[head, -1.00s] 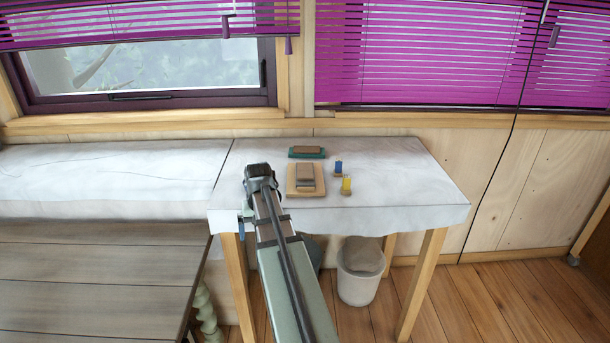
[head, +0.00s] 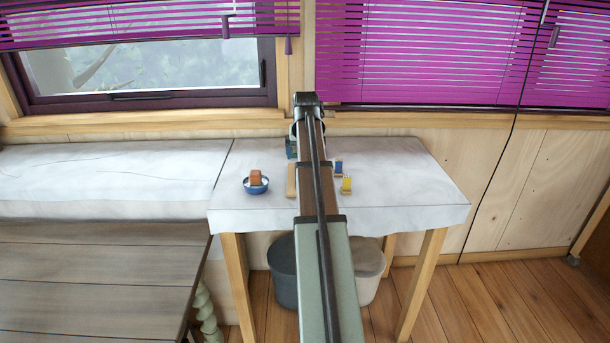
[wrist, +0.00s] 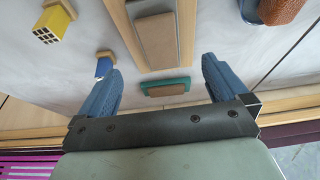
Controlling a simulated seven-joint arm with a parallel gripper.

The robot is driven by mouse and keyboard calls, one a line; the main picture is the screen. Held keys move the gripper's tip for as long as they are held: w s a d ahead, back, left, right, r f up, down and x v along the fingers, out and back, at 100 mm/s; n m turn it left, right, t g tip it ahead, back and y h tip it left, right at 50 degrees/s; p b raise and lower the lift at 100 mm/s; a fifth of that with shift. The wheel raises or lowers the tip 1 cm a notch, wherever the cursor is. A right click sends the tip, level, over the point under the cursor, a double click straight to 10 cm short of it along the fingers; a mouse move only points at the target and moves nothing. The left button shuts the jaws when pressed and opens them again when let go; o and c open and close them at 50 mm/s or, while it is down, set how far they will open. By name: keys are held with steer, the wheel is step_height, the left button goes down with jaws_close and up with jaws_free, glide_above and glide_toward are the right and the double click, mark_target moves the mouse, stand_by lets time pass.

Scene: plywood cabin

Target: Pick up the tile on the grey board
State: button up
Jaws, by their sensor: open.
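A separate teal board (wrist: 182,81) holds a brown block (wrist: 165,90). The teal board lies between the fingers in the picture, with the wooden board just ahead of the tips. In the head view my arm hides most of the wooden board (head: 291,180) and its tile.
A blue bowl (head: 256,188) with an orange-brown block (head: 256,177) stands on the left of the white-covered table (head: 410,190). A blue piece (head: 339,166) and a yellow piece (head: 346,184) stand right of my arm. The table's right side is clear. Window and blinds are behind.

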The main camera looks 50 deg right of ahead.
steer(key=shift+x, duration=5.05)
steer(key=c, duration=1.3)
steer(key=shift+r, duration=0.15)
